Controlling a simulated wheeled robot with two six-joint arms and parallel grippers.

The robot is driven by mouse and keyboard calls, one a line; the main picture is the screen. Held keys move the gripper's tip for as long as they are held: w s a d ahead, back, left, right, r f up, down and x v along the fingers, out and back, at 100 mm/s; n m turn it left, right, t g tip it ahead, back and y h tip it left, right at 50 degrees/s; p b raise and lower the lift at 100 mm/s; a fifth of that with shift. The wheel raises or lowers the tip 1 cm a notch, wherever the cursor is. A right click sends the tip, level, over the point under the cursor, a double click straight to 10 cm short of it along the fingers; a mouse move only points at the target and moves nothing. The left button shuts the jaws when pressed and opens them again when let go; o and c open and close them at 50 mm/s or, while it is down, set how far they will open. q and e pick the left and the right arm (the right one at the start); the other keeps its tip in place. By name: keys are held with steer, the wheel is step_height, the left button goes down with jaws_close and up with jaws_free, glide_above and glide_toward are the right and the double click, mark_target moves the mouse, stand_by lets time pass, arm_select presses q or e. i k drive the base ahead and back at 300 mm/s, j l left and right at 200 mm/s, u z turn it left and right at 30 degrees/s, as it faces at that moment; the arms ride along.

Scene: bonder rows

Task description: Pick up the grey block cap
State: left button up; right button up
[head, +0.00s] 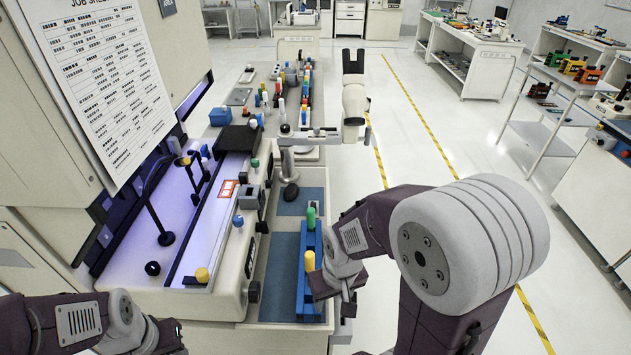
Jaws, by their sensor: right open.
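A small grey block (249,196) sits on the cream front rail of the bonder machine; it looks like the grey block cap, though its details are too small to be sure. My right gripper (324,285) is at the blue rack, to the right of and nearer than the grey block, and well apart from it. It is open, and nothing shows between its jaws; my wrist partly hides it. My left arm comes in at the lower left, and its dark end (168,338) is low in front of the machine; its jaws cannot be made out.
A blue rack (303,262) holds a green peg (311,217) and a yellow peg (309,261). Yellow (202,275), blue (238,221) and green (255,163) knobs stand along the machine's rail. A swing arm (310,138) crosses behind.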

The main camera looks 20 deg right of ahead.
mark_target(314, 204)
steer(key=z, duration=0.75)
steer(key=i+l+u, duration=0.2)
steer(key=l+u, duration=0.2)
steer(key=l, duration=0.6)
steer(key=i+l+u, duration=0.1)
steer(key=l+u, duration=0.3)
steer(key=l, duration=0.6)
steer(key=l+u, duration=0.4)
steer(key=l, duration=0.6)
steer(key=i+l+u, duration=0.35)
steer(key=i, duration=0.2)
steer(key=i+l+u, duration=0.3)
steer(key=i+l, duration=0.25)
